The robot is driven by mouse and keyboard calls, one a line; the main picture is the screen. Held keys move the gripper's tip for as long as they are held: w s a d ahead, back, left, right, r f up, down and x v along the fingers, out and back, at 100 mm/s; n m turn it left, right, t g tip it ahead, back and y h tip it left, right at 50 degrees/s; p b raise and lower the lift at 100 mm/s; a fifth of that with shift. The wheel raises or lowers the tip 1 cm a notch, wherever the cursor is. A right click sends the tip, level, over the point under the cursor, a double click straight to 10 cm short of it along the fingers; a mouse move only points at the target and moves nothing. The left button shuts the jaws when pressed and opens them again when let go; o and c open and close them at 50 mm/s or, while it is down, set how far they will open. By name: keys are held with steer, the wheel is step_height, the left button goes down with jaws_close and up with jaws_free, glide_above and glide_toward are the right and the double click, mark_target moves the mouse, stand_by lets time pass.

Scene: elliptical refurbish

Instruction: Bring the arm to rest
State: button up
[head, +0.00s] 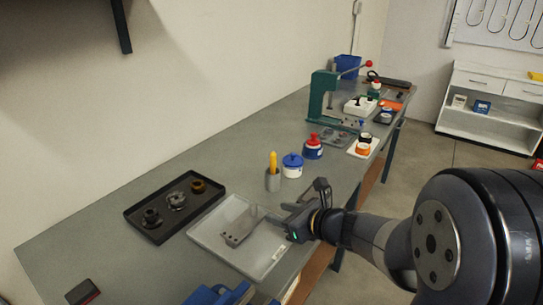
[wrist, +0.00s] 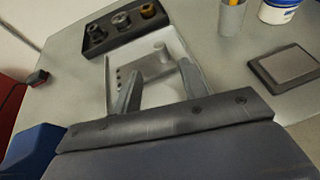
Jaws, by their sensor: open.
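My gripper (head: 268,220) is at the right side of a light grey tray (head: 214,216) on the workbench (head: 110,224). In the wrist view my gripper's two fingers (wrist: 160,88) are apart, with nothing held between them. A grey metal bracket (head: 238,230) with holes lies in the tray, just left of the fingers in the head view. The bracket also shows in the wrist view (wrist: 142,72), beyond the fingertips. Whether the fingers touch the tray or bracket cannot be told. My arm reaches in from the right.
A black tray (head: 140,238) with several round parts lies left of the grey tray. A cup with a yellow handle (head: 272,180), a blue-lidded jar (head: 292,166) and a red-topped bottle (head: 313,146) stand behind. A green press (head: 322,96) is farther back. Blue bins (head: 222,294) sit in front.

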mark_target(253, 205)
steer(key=x, duration=1.1)
steer(key=shift+a+f+b, duration=0.15)
steer(key=shift+f+b, duration=0.1)
steer(key=shift+b, duration=0.1)
steer(key=shift+r+p, duration=0.4)
steer(key=shift+r, duration=1)
steer(key=shift+f, duration=0.1)
